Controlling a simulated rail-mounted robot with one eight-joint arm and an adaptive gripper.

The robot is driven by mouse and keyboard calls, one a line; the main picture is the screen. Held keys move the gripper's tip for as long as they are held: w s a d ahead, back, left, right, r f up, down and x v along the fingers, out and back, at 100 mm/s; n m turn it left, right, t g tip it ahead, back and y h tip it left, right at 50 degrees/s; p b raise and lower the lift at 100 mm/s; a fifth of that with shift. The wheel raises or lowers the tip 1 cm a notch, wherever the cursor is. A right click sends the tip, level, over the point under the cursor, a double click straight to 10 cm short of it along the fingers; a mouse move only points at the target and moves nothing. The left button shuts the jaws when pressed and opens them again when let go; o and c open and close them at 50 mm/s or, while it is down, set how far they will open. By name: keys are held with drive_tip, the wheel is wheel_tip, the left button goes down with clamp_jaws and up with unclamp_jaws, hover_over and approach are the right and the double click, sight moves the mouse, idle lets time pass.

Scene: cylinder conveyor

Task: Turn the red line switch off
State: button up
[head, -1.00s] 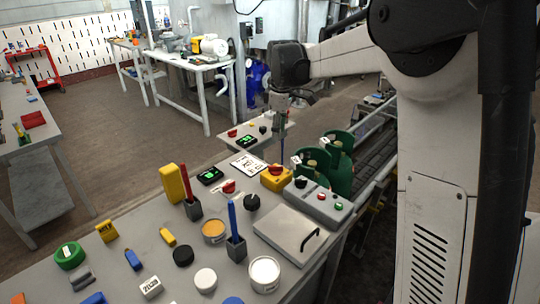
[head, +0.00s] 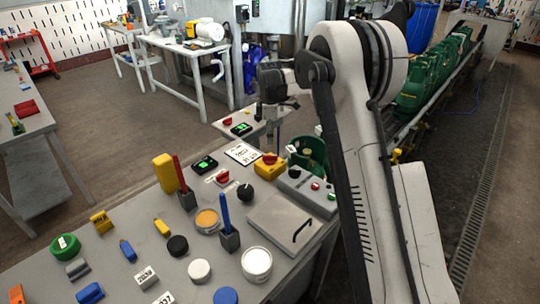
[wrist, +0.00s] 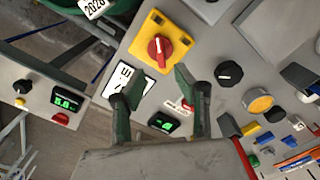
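A red rotary switch on a yellow box (head: 268,168) sits on the grey bench near its far edge. In the wrist view its red knob (wrist: 159,49) faces the camera, with its raised handle running roughly up and down the picture. My gripper (head: 274,121) hangs above and beyond the yellow box in the head view, apart from it. In the wrist view the two fingers of my gripper (wrist: 157,84) are spread with nothing between them. The knob appears beyond the fingertips. A smaller red switch (head: 222,177) stands left of the box, partly hidden by a finger in the wrist view.
A grey control box (head: 306,190) with buttons and a black knob (head: 245,192) stand close to the yellow box. A green-lit display (head: 204,164) is to its left. Pen holders, tins and small blocks crowd the nearer bench. Green canisters (head: 425,85) line the conveyor at right.

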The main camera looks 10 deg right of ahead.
sight(270, 158)
wheel_tip(270, 158, down, 9)
drive_tip(key=shift+f, duration=0.1)
idle(0.3)
clamp_jaws()
